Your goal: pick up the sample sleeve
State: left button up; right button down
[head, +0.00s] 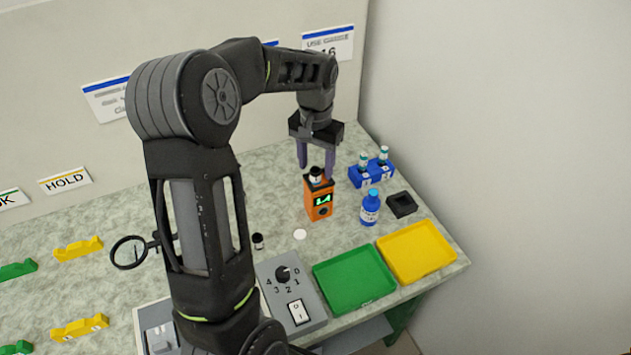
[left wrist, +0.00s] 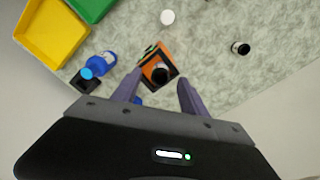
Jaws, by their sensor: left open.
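A small dark-topped vial with a white band (head: 316,175) stands upright on top of an orange device (head: 319,207) with a lit display; it may be the sample sleeve, but I cannot tell for sure. In the left wrist view the vial (left wrist: 161,72) shows from above on the orange device (left wrist: 158,56). My left gripper (head: 316,166) points down just above the vial, its purple fingers apart and empty. In the left wrist view the vial lies between the fingertips (left wrist: 158,82). A similar dark vial (head: 258,241) stands alone on the table. My right gripper is not in view.
A blue bottle (head: 370,207), a black square holder (head: 402,203) and a blue rack (head: 385,173) with vials stand right of the device. Green (head: 356,296) and yellow (head: 432,271) trays and a grey control box (head: 309,316) are in front. A white disc (head: 300,234) lies nearby.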

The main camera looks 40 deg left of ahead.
pick_arm(q)
jog(key=shift+f, duration=0.4)
jog(key=shift+r, duration=0.1)
grip_shut()
dwell(0.5)
